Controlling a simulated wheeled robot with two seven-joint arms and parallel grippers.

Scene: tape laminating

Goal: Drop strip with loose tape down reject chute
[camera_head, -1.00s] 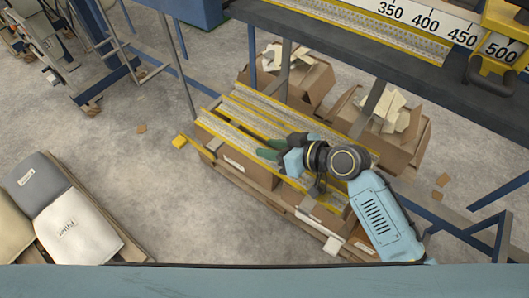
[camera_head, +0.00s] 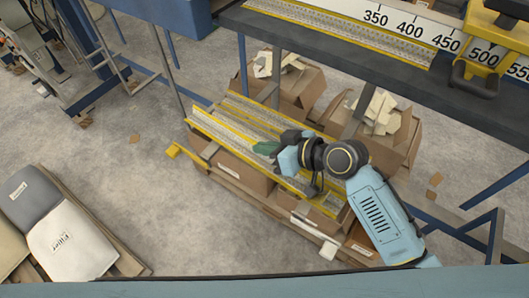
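Several long grey strips with yellow edges lie side by side on boxes on a pallet. The front strip (camera_head: 222,132) looks raised and tilted at its left end. My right gripper (camera_head: 266,149), with green fingertips, is at the middle of this strip and appears shut on it; the wrist hides part of the grip. Loose tape cannot be made out at this size. I cannot identify a reject chute in this view. My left gripper is not in view.
Open cardboard boxes with pale scraps (camera_head: 379,110) stand behind the strips. A dark bench with a numbered scale (camera_head: 410,32) crosses the upper right. Filled sacks (camera_head: 66,240) lie on a pallet at lower left. The concrete floor between is mostly clear.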

